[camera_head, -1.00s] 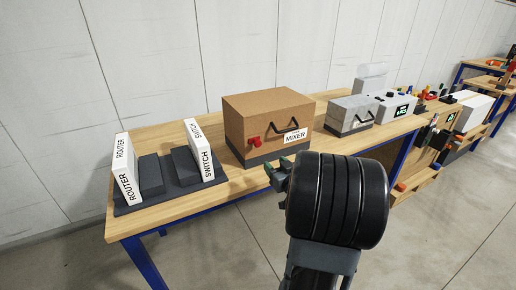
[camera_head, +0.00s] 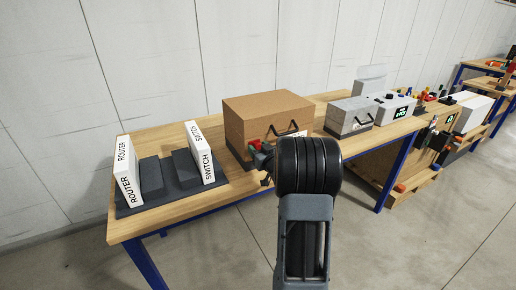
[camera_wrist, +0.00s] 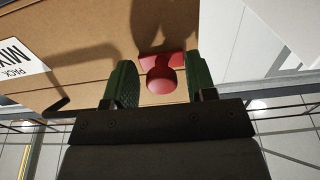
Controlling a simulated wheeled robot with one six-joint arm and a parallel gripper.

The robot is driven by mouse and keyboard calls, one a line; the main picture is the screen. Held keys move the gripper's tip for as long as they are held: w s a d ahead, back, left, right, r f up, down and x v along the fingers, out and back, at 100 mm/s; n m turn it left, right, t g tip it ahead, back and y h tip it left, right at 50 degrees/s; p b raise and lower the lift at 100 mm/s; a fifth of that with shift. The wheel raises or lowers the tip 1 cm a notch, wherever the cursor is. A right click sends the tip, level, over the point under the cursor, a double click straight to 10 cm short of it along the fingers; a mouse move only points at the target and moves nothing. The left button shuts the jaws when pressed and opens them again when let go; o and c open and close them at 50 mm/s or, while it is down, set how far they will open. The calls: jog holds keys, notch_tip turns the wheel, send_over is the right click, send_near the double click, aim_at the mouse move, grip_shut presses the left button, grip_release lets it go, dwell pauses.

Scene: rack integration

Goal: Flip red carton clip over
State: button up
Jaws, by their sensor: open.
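The red clip (camera_wrist: 162,72) is on the front face of the brown carton (camera_wrist: 200,12). In the wrist view it lies between the two green fingers of my gripper (camera_wrist: 163,85), which is open around it with a gap on each side. In the head view the carton (camera_head: 265,108) stands on the workbench, and a bit of the red clip (camera_head: 255,144) shows beside my gripper (camera_head: 262,158). My wrist hides part of the carton's front, and much of its label is covered.
White ROUTER (camera_head: 126,172) and SWITCH (camera_head: 200,153) units stand in dark holders at the left of the wooden bench (camera_head: 165,218). A grey case (camera_head: 350,115) and a device with a display (camera_head: 391,106) stand to the right. Open floor lies in front.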

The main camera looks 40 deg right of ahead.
jog(key=shift+w, duration=0.3)
jog(key=shift+c, duration=0.2)
grip_shut()
